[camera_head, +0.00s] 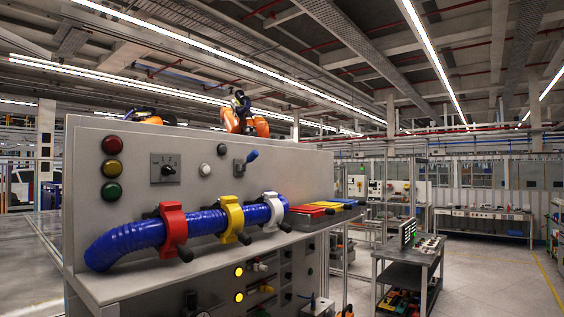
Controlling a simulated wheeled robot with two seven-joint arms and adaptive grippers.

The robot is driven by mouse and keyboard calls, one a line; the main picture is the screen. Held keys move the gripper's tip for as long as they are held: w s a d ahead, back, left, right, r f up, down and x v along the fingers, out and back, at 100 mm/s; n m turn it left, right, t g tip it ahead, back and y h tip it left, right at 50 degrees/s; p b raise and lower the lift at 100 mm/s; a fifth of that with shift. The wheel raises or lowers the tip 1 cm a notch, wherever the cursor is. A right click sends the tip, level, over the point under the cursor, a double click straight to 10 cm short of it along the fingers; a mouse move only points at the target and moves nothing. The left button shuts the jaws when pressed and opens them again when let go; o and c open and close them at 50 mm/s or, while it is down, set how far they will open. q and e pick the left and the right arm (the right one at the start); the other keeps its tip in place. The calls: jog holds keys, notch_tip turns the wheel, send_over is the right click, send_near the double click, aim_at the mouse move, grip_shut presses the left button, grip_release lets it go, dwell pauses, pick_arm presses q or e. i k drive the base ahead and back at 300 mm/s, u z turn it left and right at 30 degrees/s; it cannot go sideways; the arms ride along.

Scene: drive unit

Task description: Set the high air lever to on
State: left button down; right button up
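A lever with a blue handle (251,156) sits on a small grey plate on the upper part of the grey drive unit panel (320,172). Its handle is tilted up and to the right. No lettering by it is readable, so I cannot tell whether it is the high air lever or which setting it shows. Further down, several small handles and knobs (267,289) show on the unit's lower front, partly hidden by the shelf. Neither of my grippers is in view.
A thick blue hose (125,243) lies along the shelf through red (174,229), yellow (231,218) and white (272,210) clamps. A rotary switch (167,170) and coloured lamps (112,168) are left of the lever. A cart (412,262) stands right; floor beyond is open.

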aim_at(254, 154)
jog(key=z, duration=1)
jog(key=i, duration=3.2)
jog(key=u, duration=3.65)
